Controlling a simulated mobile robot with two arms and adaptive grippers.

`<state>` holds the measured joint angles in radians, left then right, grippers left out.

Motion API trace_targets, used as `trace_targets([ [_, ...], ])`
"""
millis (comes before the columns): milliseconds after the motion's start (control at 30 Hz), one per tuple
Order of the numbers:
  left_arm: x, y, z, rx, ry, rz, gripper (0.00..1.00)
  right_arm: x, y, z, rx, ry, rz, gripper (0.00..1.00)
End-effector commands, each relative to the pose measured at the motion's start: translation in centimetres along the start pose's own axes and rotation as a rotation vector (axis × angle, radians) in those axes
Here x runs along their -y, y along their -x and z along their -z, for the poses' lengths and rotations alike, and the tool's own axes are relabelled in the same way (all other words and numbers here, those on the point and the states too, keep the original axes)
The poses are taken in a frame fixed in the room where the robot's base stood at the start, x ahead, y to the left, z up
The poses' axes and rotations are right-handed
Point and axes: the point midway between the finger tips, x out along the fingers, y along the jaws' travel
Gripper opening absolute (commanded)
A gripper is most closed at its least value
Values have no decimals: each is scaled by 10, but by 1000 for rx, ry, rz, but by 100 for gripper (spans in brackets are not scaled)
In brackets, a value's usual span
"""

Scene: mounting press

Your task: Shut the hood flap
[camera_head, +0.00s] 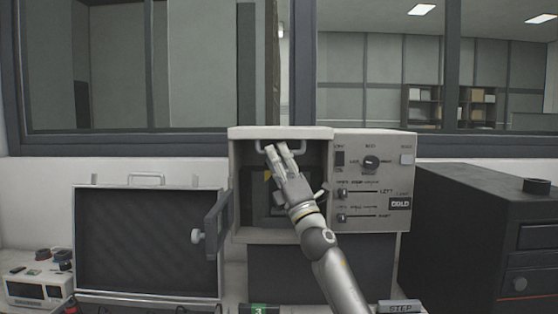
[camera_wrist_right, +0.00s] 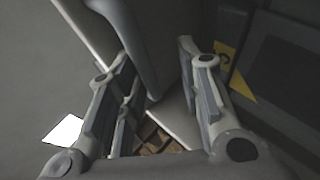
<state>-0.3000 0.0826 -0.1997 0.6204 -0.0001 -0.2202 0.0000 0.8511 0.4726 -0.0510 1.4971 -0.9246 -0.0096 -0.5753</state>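The mounting press (camera_head: 370,185) is a cream box with an open front. The hood flap (camera_head: 280,133) is a pale panel along its top edge and looks raised, with a light bar handle (camera_head: 303,147) below its front edge. My right gripper (camera_head: 277,153) is in front of the opening, its fingertips up at the handle. In the right wrist view the fingers (camera_wrist_right: 157,95) are apart, and a grey bar (camera_wrist_right: 146,40) shows between them. I cannot tell whether they touch it. The fingers hide part of the handle. My left gripper is not in view.
A dark side door (camera_head: 212,225) with a round knob stands open at the opening's left. A panel with a knob and sliders is on the right. Windows are behind.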

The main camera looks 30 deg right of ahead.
Motion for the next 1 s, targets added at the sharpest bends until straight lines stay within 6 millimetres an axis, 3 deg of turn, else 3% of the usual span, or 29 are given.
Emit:
trace_targets([
  [267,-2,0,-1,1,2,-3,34,0,7,0,0,1,-1,34],
  [800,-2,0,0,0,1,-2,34,0,96,0,0,-1,1,34],
  [1000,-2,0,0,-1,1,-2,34,0,116,0,-1,0,0,34],
])
